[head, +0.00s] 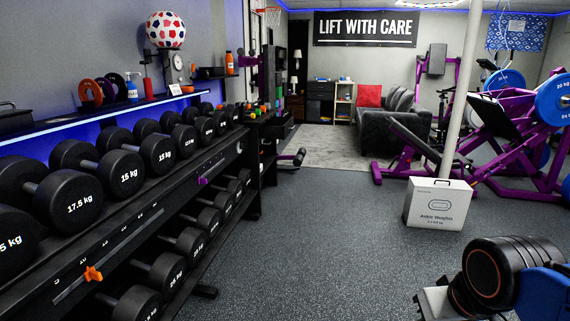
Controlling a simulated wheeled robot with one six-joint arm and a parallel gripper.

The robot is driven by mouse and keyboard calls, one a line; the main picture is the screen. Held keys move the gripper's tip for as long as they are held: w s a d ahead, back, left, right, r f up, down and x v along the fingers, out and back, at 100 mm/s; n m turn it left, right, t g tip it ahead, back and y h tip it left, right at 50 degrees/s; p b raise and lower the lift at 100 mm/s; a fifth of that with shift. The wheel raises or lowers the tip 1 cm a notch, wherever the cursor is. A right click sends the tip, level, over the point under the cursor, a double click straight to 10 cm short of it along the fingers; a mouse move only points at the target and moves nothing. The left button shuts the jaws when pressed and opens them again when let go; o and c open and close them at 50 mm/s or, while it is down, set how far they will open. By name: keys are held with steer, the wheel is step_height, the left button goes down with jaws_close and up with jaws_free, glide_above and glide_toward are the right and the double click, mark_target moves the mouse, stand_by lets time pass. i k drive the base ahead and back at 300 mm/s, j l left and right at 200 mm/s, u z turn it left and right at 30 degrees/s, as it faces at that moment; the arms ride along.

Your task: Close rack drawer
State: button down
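The black dumbbell rack (222,157) runs along the left wall, with round dumbbells on its upper and lower tiers. An orange piece (93,273), perhaps a knob or clip, sits on its front rail near the bottom left. A smaller purple piece (202,181) is farther along the same front. The near end of the rack is cut off by the left and bottom edges. My gripper is not in view.
A white ankle weights box (437,203) stands on the floor beside a pale post (455,90). A black ribbed weight unit (500,275) is at the bottom right. Purple machines (500,120) fill the right. The grey floor (310,240) between is clear.

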mark_target(270, 129)
steer(key=i, duration=3.2)
steer(key=i+l+u, duration=0.15)
steer(key=i, duration=0.95)
